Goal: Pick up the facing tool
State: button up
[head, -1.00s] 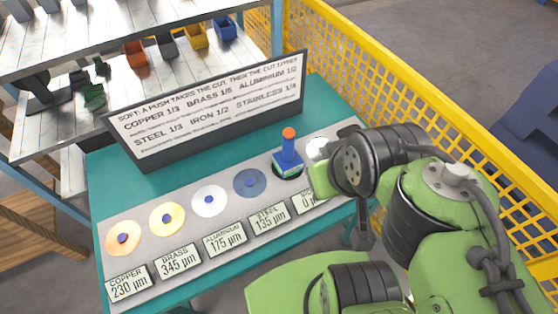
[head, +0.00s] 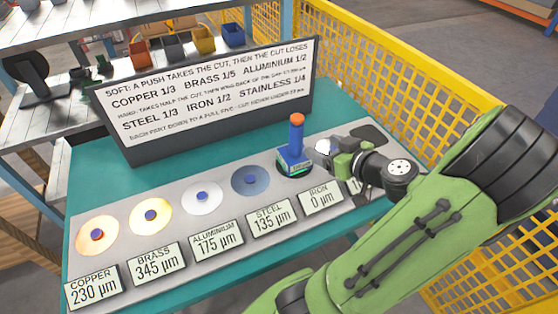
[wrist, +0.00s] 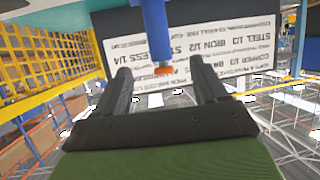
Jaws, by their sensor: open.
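The facing tool (head: 296,138) is a blue upright handle with an orange top and a wider blue base. It stands on the iron spot of the grey strip, beside the steel disc. My gripper (head: 322,150) is just to the right of it, level with its handle. In the wrist view, which looks upside down, my gripper (wrist: 161,72) has its two dark fingers spread. The tool's blue shaft and orange end (wrist: 156,30) show between and beyond the fingertips. The fingers do not appear to touch it. The disc under the tool is mostly hidden.
A sign board (head: 210,100) stands close behind the tool. Several discs, such as the copper one (head: 85,240), lie in a row to the left, with label plates (head: 270,218) in front. A yellow mesh fence (head: 380,70) runs along the right. Bins (head: 205,44) sit on a shelf behind.

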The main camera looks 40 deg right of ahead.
aim_at(292, 132)
jog(key=b+x, duration=0.1)
jog(key=x, duration=1.4)
jog(key=shift+f, duration=0.1)
jog(key=shift+s, duration=0.1)
jog(key=shift+c, duration=0.2)
grip_shut()
jog(key=shift+r, duration=0.2)
